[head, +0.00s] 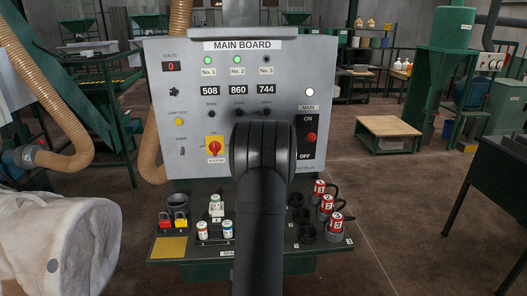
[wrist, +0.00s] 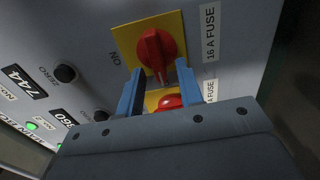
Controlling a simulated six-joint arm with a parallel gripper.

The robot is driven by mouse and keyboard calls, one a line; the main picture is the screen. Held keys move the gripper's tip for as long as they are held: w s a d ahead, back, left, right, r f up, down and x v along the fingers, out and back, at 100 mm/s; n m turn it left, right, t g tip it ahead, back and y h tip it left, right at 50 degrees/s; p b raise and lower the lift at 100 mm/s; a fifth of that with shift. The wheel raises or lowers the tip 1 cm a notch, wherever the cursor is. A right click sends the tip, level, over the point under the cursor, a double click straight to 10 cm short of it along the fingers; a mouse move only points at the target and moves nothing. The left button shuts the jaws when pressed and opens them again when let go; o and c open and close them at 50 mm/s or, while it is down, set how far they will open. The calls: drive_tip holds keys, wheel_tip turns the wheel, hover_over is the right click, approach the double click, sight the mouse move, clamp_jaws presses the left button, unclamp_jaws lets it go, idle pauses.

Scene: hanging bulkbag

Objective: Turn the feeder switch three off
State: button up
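The main board (head: 180,60) stands upright in the head view. Its No. 1 and No. 2 lamps are green; the No. 3 lamp (head: 267,59) is dark. A red rotary switch on a yellow plate (head: 214,147) shows left of my arm; the other switches are hidden behind it. In the wrist view, the feeder switch nearest the 744 display is a red knob (wrist: 157,50) on a yellow plate, apparently switch three. My gripper (wrist: 160,68) is open, its blue fingertips by the knob's lower end. Contact cannot be told. Another red knob (wrist: 169,102) shows between the fingers.
The main on/off switch (head: 310,137) is right of my arm. A shelf below the board holds padlocks (head: 174,221), white fuses (head: 215,230) and red-and-white plugs (head: 327,207). A white bulk bag (head: 60,245) is at lower left.

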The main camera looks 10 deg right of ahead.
drive_tip(key=shift+s, duration=0.1)
drive_tip(key=s, duration=1.7)
drive_tip(key=w, duration=1.7)
drive_tip(key=m, duration=0.5)
drive_tip(key=shift+w+d+r+m, duration=0.1)
drive_tip(key=shift+r+m, duration=0.2)
drive_tip(key=shift+r, duration=0.05)
idle(1.9)
